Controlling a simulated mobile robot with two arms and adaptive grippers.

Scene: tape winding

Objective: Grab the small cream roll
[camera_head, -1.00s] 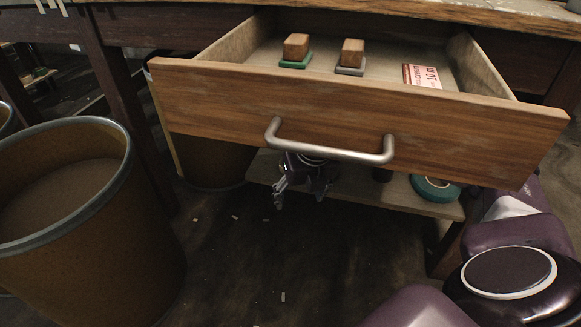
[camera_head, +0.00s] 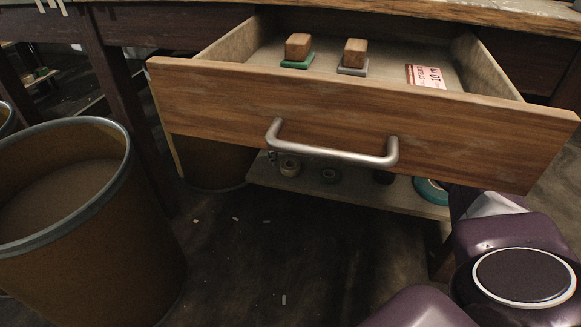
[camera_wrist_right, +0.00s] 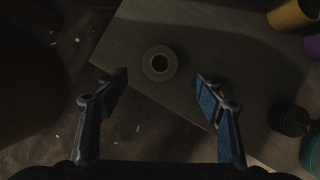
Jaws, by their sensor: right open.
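The small cream roll (camera_head: 289,165) lies flat on the low shelf under the drawer, near the shelf's left end. In the right wrist view the same roll (camera_wrist_right: 148,63), dim and greyish, sits ahead of my right gripper (camera_wrist_right: 160,82). The roll is roughly centred across the gap between the two spread fingers, just beyond the tips and apart from them. My right gripper is open and empty. In the head view it is almost wholly hidden behind the open drawer and its handle. My left gripper is not in view.
The open drawer (camera_head: 230,95) with its metal handle (camera_head: 335,154) overhangs the shelf (camera_head: 350,200). A large bin (camera_head: 70,250) stands at left. A black object (camera_wrist_right: 290,118) stands on the shelf.

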